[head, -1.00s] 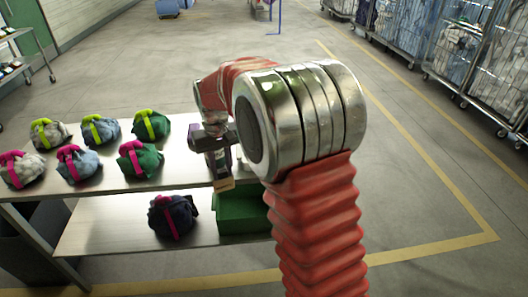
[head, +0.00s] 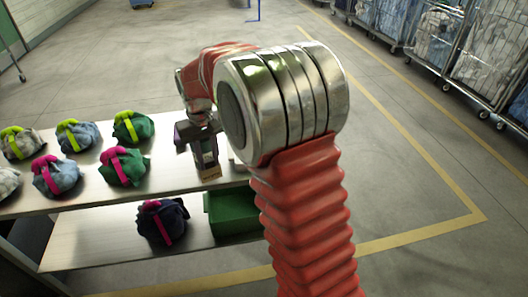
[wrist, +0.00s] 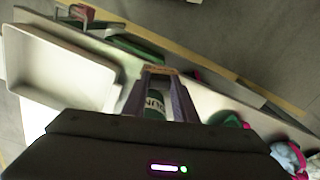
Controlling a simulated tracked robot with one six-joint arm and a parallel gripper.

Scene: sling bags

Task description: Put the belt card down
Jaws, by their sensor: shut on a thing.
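My gripper (head: 208,172) is shut on a small tan card (head: 210,173), over the right end of the upper shelf near its front edge. In the wrist view the card (wrist: 158,70) sits crosswise between the fingertips of my gripper (wrist: 159,73). Only its thin tan edge shows, so any print on it cannot be read. The card looks held above the shelf, but the exact gap cannot be told.
Several tied bundles with lime or pink straps, such as a green one (head: 124,167), stand left on the upper shelf (head: 85,193). Below are a dark bundle (head: 162,221) and a green bin (head: 232,213). A white tray (wrist: 62,72) shows in the wrist view. Caged trolleys (head: 490,52) stand right.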

